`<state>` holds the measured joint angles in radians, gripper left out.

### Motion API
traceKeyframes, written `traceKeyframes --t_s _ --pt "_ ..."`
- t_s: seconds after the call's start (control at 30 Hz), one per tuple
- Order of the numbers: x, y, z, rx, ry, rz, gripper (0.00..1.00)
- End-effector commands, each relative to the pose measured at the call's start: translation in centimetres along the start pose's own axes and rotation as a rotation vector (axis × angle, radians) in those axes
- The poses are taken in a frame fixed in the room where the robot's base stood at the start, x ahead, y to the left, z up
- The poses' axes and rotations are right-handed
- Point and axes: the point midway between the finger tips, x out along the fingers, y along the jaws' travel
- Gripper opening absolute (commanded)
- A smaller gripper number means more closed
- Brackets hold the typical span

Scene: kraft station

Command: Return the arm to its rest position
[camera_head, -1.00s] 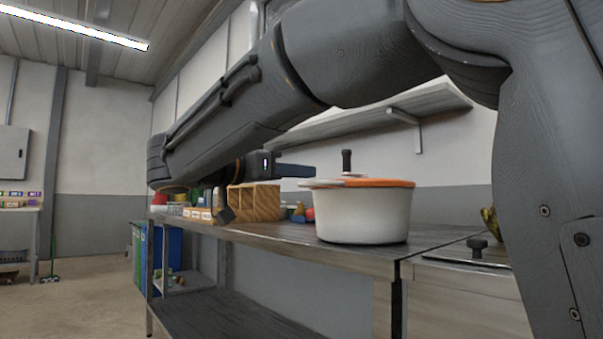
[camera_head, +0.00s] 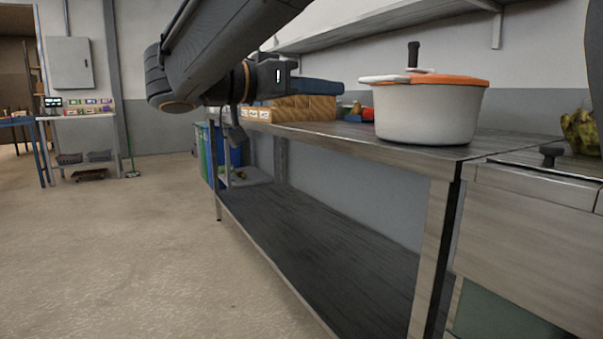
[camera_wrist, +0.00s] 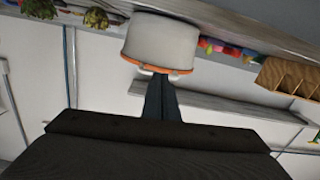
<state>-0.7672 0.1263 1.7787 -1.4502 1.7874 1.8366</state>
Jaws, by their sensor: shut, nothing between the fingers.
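My gripper (camera_head: 338,87) is shut and empty, with its dark fingers pointing right at the end of my raised arm. In the head view it is left of a white pot (camera_head: 425,115), with a small gap in the picture between the fingertips and the pot. The pot has an orange-rimmed lid with a dark upright knob and stands on the worktop. In the wrist view, which is upside down, the closed fingers (camera_wrist: 160,82) point toward the pot (camera_wrist: 160,42). The depth between fingers and pot is hard to tell.
The worktop (camera_head: 395,151) has a lower shelf (camera_head: 330,255). A wooden box (camera_head: 300,107) and small coloured items stand behind my gripper. A wall shelf (camera_head: 400,28) runs above. Bins (camera_head: 215,150) stand at the far end. The floor (camera_head: 120,255) at left is clear.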

Motion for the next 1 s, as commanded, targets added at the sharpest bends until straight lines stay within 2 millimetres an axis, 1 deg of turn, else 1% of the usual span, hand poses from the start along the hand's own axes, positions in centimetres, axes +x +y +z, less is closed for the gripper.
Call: traceKeyframes --t_s 0.03,0.07,0.1,0.13,0.17,0.2,0.27,0.3,0.37,0.4,0.47,0.5,0.53,0.6,0.7,0.8,1.0 --pt "0.3 0.3 1.9 -0.079 -0.053 -0.015 0.00" --pt "0.5 0.5 3.4 -0.141 -0.095 -0.030 0.00" --pt "0.7 0.8 5.7 -0.234 -0.160 -0.055 0.00" --pt "0.7 1.1 7.6 -0.308 -0.214 -0.078 0.00" --pt "0.6 1.6 9.6 -0.383 -0.269 -0.105 0.00" --pt "0.4 2.2 12.3 -0.483 -0.344 -0.146 0.00" --pt "-0.3 3.3 16.3 -0.620 -0.454 -0.217 0.00" --pt "-1.0 4.2 18.9 -0.703 -0.525 -0.270 0.00" --pt "-2.2 5.6 22.6 -0.820 -0.631 -0.358 0.00" --pt "-3.2 6.6 25.0 -0.888 -0.698 -0.424 0.00" --pt "-5.0 8.2 28.4 -0.979 -0.798 -0.531 0.00" --pt "-6.4 9.3 30.5 -1.029 -0.861 -0.610 0.00" --pt "-7.4 10.1 31.9 -1.060 -0.903 -0.669 0.00" --pt "-9.7 11.6 34.6 -1.107 -0.982 -0.798 0.00" --pt "-12.2 13.1 37.1 -1.133 -1.055 -0.949 0.00" --pt "-14.2 14.2 38.8 -1.135 -1.099 -1.067 0.00" --pt "-17.1 15.6 40.9 -1.102 -1.139 -1.254 0.00"
